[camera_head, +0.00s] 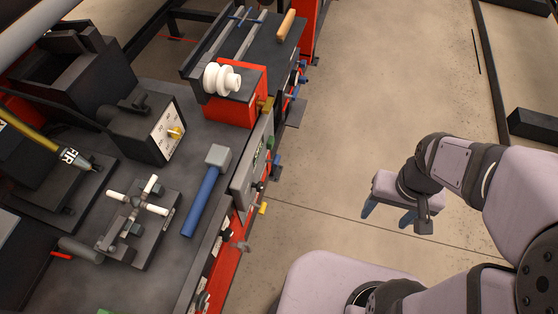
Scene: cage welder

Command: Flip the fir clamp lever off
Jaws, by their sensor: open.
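The fir clamp lever (30,133) is at the left edge, a yellow bar slanting down to the right and cut off by the picture's edge. Its dark lower end bears the letters "FIR" (70,157) and a pale tip. The end lies over a dark clamp base (62,195) on the bench. My gripper (388,214) is at the right, over the floor beyond the bench's edge, far from the lever. Its two blue fingertips are apart and point down, with nothing between them.
The grey bench (135,185) holds a dark box with a dial and yellow knob (173,133), a white-handled cross fixture (138,217), a blue-handled mallet (203,200) and a red block with white rollers (232,105). Open floor (340,130) lies between bench and gripper.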

